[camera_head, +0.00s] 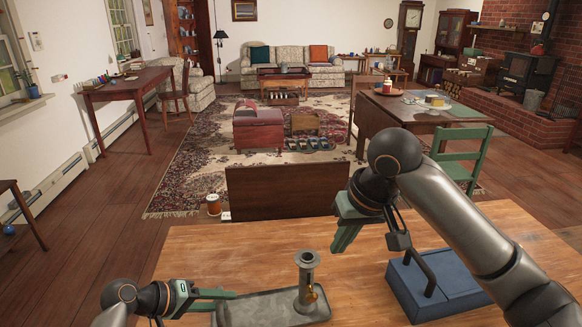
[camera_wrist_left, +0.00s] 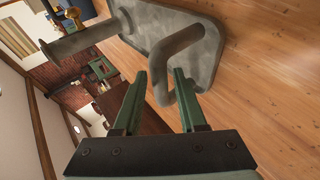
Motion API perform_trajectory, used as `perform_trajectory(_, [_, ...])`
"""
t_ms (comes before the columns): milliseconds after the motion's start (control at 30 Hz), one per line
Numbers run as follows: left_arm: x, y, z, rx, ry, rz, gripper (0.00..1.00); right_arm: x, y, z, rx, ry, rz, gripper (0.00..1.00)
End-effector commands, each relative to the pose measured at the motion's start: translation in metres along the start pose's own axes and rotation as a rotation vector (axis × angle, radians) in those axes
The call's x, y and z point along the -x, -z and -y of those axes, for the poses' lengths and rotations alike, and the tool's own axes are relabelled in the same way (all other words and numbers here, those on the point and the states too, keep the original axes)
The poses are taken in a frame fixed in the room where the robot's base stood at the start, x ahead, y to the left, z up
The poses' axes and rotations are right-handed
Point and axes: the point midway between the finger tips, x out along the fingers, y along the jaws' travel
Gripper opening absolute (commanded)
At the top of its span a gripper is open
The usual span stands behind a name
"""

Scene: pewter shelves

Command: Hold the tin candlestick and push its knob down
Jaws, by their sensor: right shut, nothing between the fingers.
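The tin candlestick has an upright grey tube (camera_head: 307,272) on a rectangular grey tray base (camera_head: 262,311), standing on the wooden table. A small brass-coloured knob (camera_head: 313,295) shows at the side of the tube. My left gripper (camera_head: 226,301) is at the left end of the tray. In the left wrist view its fingers (camera_wrist_left: 166,72) are apart, with the candlestick's bent loop handle (camera_wrist_left: 187,88) reaching between them; contact cannot be told. My right gripper (camera_head: 342,240) is shut and empty, above the table, up and to the right of the tube.
A blue box (camera_head: 452,285) with a dark handle stands on the table right of the candlestick, below my right arm. The wooden tabletop (camera_head: 205,250) is clear at the back left. A dark wooden panel (camera_head: 285,191) stands beyond the table's far edge.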

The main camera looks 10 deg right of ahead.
Motion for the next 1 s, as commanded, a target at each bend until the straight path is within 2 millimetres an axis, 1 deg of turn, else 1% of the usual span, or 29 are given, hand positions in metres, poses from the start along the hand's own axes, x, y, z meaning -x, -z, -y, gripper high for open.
perform_trajectory(33, [0.0,0.0,0.0,0.0,0.0,0.0,0.48,0.0,0.0,0.0,0.0,0.0,0.0,0.0])
perform_trajectory(100, [0.0,0.0,0.0,0.0,0.0,0.001,0.56,0.0,0.0,0.0,0.0,0.0,0.0,0.0])
perform_trajectory(133, [0.0,0.0,0.0,0.0,0.0,0.001,0.57,0.0,0.0,0.0,0.0,0.0,0.0,0.0])
perform_trajectory(367, [0.0,0.0,0.0,0.0,0.001,0.001,0.57,0.0,0.0,0.0,0.0,0.0,0.0,0.0])
perform_trajectory(467, [0.006,0.0,0.001,0.0,0.001,0.0,0.57,0.0,0.0,0.0,0.0,0.0,0.0,0.0])
perform_trajectory(567, [0.02,0.001,0.001,-0.002,0.003,-0.002,0.57,0.0,0.0,0.0,0.0,0.0,0.0,0.0])
perform_trajectory(800, [0.071,0.001,0.001,-0.003,0.003,-0.003,0.57,0.0,0.0,0.0,0.0,0.0,0.0,0.0])
perform_trajectory(900, [0.091,0.0,0.001,-0.001,0.003,-0.002,0.57,0.0,0.0,0.0,0.0,0.0,0.0,0.0])
perform_trajectory(1000, [0.105,0.0,0.001,-0.001,0.002,-0.001,0.57,0.0,0.0,0.0,0.0,0.0,0.0,0.0])
